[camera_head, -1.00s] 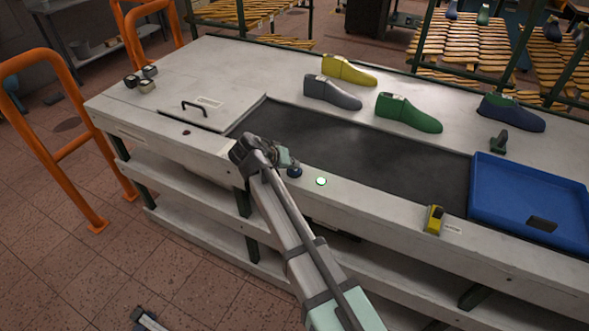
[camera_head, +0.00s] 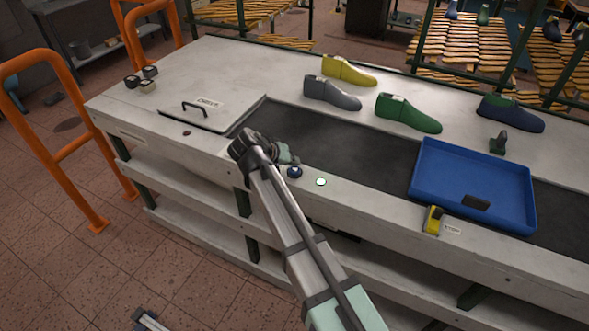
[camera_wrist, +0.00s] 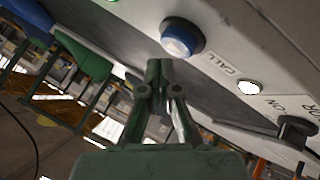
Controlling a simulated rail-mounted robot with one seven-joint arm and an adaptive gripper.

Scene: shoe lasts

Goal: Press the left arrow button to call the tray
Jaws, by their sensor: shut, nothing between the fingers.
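The round blue button (camera_head: 294,172) sits on the conveyor's front rail, with a pale mark on its face. In the head view my gripper (camera_head: 288,155) is partly hidden by my wrist. The blue tray (camera_head: 425,184) lies on the dark belt to the right, with a dark block in it.
A small lit green-white indicator (camera_head: 321,182) is right of the button. Yellow, grey and green shoe lasts (camera_head: 408,113) stand along the back. A hatch lid with a handle (camera_head: 195,107) is at left.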

